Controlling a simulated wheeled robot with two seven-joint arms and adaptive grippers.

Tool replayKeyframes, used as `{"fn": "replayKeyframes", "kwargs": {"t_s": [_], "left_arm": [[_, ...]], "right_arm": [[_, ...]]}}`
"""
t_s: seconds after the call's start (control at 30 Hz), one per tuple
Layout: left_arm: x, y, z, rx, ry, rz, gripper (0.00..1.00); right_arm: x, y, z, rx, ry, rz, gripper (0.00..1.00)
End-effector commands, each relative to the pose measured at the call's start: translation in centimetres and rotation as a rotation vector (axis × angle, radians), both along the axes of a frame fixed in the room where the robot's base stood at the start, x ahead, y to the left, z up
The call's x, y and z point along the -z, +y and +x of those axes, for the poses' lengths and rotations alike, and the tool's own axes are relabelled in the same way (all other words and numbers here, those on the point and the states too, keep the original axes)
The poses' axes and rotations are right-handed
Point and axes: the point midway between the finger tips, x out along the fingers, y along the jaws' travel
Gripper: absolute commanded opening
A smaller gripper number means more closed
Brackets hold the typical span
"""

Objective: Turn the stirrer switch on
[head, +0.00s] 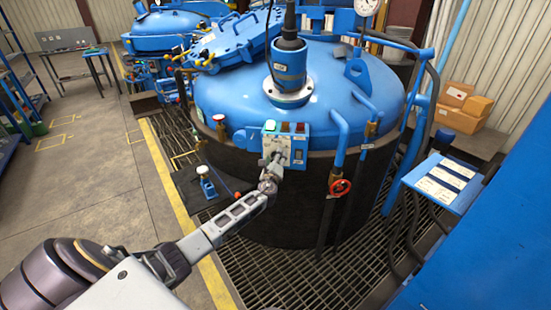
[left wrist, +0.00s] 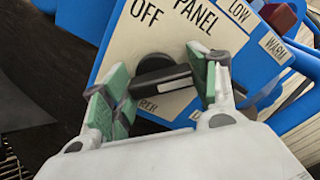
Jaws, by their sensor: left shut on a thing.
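A blue control box (head: 299,127) with a pale label plate is fixed to the front of the big blue furnace vessel (head: 335,85). In the left wrist view the plate (left wrist: 200,22) reads "PANEL" and "OFF", with partly hidden lettering below. A black rotary switch knob (left wrist: 160,80) sits on this plate, its bar nearly level and slightly tilted. My left gripper (left wrist: 158,68) has its green-padded fingers on both ends of the knob, shut on it. In the head view my left gripper (head: 271,172) reaches the box's lower front and hides the knob. My right gripper is out of view.
A red valve wheel (head: 340,187) and blue pipes stand right of the box. A blue labelled stand (head: 445,182) is at the right. Metal grating (head: 290,270) covers the floor in front.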

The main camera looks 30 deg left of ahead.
Motion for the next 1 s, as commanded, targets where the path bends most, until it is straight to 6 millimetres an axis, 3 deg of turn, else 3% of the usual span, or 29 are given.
{"fn": "replayKeyframes", "kwargs": {"t_s": [0.17,0.63,0.67,0.8,1.0], "left_arm": [[0.26,-0.16,-0.05,0.003,0.027,0.052,0.36],[0.35,-0.18,-0.06,0.003,0.035,0.071,0.36],[0.35,-0.18,-0.06,0.003,0.035,0.071,0.62],[0.25,-0.15,-0.04,0.002,0.033,0.069,0.80],[0.14,-0.09,-0.01,0.001,0.032,0.069,0.81]], "right_arm": [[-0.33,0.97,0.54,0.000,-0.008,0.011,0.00],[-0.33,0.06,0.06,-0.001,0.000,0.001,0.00],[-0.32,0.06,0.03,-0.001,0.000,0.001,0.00],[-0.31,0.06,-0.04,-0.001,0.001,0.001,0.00],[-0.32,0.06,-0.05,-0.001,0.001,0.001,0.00]]}}
